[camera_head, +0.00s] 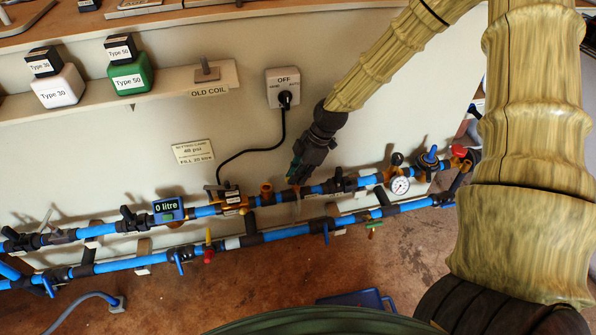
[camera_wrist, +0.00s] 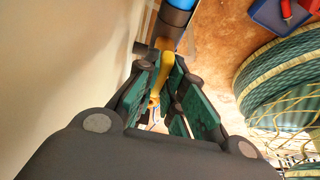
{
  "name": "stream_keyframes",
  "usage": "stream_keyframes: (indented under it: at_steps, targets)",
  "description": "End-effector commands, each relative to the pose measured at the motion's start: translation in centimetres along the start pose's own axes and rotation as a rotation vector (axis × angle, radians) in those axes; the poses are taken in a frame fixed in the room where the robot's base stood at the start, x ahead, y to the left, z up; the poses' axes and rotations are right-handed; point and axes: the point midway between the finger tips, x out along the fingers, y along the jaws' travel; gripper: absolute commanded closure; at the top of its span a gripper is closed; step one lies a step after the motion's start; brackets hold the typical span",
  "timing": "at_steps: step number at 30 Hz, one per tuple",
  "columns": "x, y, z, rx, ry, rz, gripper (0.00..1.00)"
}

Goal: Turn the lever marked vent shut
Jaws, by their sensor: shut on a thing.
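My gripper (camera_head: 296,178) reaches down to the upper blue pipe (camera_head: 320,189) in the head view, just right of an orange-yellow fitting (camera_head: 266,190). In the wrist view its green-padded fingers (camera_wrist: 165,82) are closed around a yellow lever (camera_wrist: 164,66), beside the dark and blue pipe (camera_wrist: 174,20). The fingers hide part of the lever, and in the head view the gripper covers it. I cannot read a vent mark on any lever from here.
A lower blue pipe (camera_head: 285,232) with blue levers runs in front. A gauge (camera_head: 400,186) and blue valve (camera_head: 430,157) are to the right, a "0 litre" meter (camera_head: 168,210) to the left.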

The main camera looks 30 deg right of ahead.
Motion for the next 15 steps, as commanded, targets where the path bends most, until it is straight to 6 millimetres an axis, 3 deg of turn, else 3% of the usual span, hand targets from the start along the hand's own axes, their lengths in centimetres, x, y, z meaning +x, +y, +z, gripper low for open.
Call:
stream_keyframes:
  at_steps: [12,13,15]
  targets:
    - [-0.01,-0.02,0.01,0.025,0.000,0.010,1.00]
    - [-0.01,-0.02,0.01,0.025,0.000,0.010,0.86]
    - [-0.01,-0.02,0.01,0.025,0.000,0.010,0.73]
